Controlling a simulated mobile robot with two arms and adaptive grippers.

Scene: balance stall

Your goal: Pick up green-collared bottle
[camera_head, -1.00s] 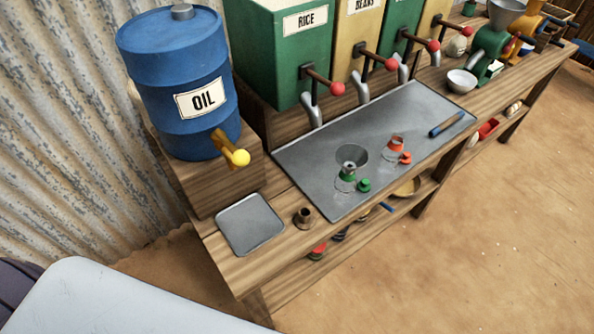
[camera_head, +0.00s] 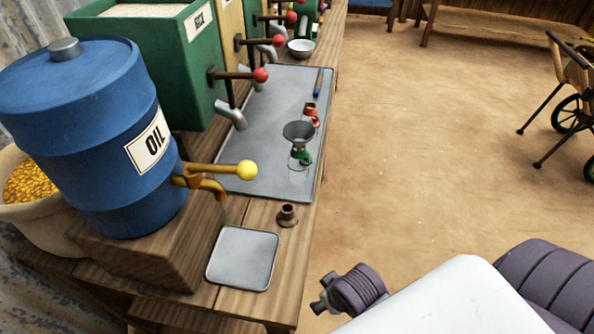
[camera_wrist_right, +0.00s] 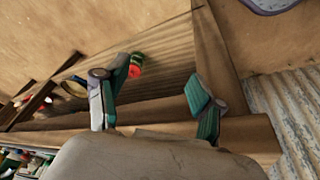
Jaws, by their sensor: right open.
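The green-collared bottle (camera_head: 299,162) is clear and stands upright near the right edge of the grey metal sheet in the head view. A grey funnel (camera_head: 298,131) sits at its top, and a green cap (camera_head: 305,158) shows beside its collar. My right gripper (camera_wrist_right: 157,97) is open in the right wrist view, with nothing seen between its fingers. Part of my right arm shows at the lower right of the head view, apart from the bottle. I cannot make out the green-collared bottle in the wrist view. My left gripper is not in view.
An orange-collared bottle (camera_head: 309,116) stands just beyond. A blue marker-like stick (camera_head: 318,82) lies farther back. A small brown cup-like piece (camera_head: 287,215) and a square grey plate (camera_head: 242,259) are nearer. The blue oil drum (camera_head: 95,150) with its yellow-knobbed tap (camera_head: 247,170) stands left. Open floor lies right.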

